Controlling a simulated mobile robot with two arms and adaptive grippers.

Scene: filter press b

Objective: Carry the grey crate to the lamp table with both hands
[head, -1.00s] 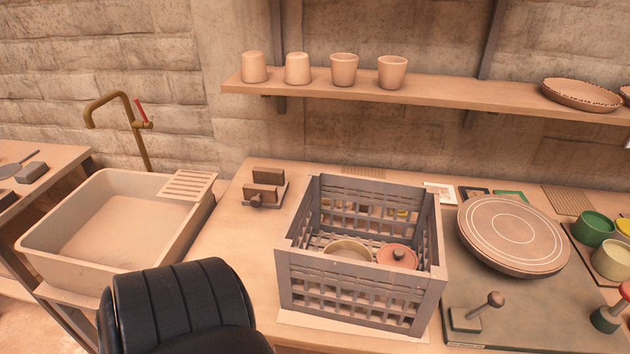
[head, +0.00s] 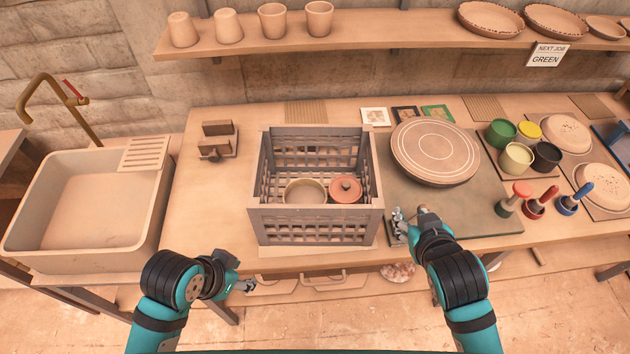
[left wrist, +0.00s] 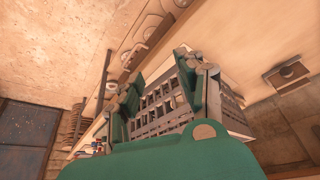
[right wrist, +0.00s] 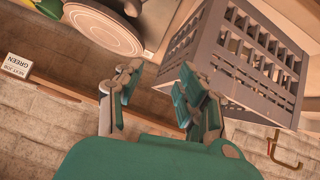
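The grey crate (head: 312,224) stands upright on the workbench, with a tan bowl (head: 304,191) and a reddish lidded pot (head: 345,189) inside. My left gripper (head: 243,285) is in front of the bench edge, left of and lower than the crate, apart from it. In the left wrist view, its fingers are spread with the crate (left wrist: 160,112) beyond them. My right gripper (head: 410,216) is right of the crate's front corner, over the dark mat. In the right wrist view, its fingers are spread and empty, with the crate (right wrist: 235,50) beside them. I cannot identify a lamp table.
A sink (head: 88,212) is at the left. A round wheel disc (head: 435,152) lies right of the crate, with colored cups (head: 515,158) and stamp-like tools (head: 535,204) farther right. A wooden block stand (head: 217,142) is left of the crate.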

